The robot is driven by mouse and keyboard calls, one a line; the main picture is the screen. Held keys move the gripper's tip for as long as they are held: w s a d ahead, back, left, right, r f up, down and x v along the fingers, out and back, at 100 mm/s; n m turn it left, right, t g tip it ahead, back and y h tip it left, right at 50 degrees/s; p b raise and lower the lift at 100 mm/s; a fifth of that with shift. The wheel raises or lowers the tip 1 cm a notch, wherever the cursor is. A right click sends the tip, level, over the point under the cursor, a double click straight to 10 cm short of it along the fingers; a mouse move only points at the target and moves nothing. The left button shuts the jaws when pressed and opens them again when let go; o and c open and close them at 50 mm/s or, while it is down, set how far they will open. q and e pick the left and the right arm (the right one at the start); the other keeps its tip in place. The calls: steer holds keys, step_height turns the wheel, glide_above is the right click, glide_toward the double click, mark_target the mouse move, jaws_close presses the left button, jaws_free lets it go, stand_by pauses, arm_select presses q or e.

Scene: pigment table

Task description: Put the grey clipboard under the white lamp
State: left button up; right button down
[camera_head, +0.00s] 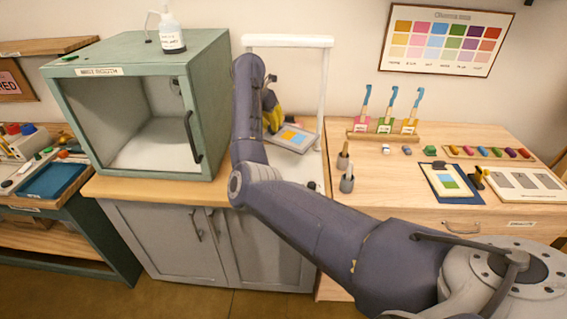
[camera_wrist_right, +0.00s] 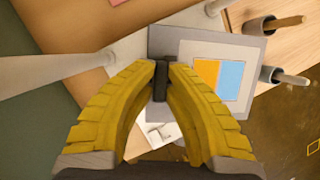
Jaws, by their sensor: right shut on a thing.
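The grey clipboard (camera_head: 292,138) carries a white sheet with orange and blue squares. It is tilted, under the top bar of the white lamp (camera_head: 288,41) and beside its right post. My right gripper (camera_head: 272,118) reaches in at the clipboard's left end. In the wrist view, the yellow fingers (camera_wrist_right: 162,85) are shut on the dark clip at the edge of the grey clipboard (camera_wrist_right: 250,45). I cannot tell whether the clipboard touches the surface below. My right forearm hides the lamp's left side. My left gripper is not in view.
A green cabinet (camera_head: 205,75) with a glass front and a bottle (camera_head: 171,35) on top stands close left. Two grey cups (camera_head: 347,184) with tools stand right of the lamp. Brushes, a blue clipboard (camera_head: 472,196) and paint pieces occupy the right table.

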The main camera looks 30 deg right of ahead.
steer(key=shift+w+a+f+n, duration=0.4)
steer(key=shift+a+f+n, duration=0.1)
steer(key=shift+a+f, duration=0.2)
glide_above(271, 155)
steer(key=a, duration=0.1)
steer(key=f, duration=0.4)
steer(key=shift+s+a+f, duration=0.15)
steer(key=shift+s+f, duration=0.1)
steer(key=shift+f, duration=2.6)
steer(key=shift+f, duration=0.1)
steer(key=c, duration=1.5)
jaws_free()
steer(key=v, duration=1.2)
steer(key=shift+s, duration=0.2)
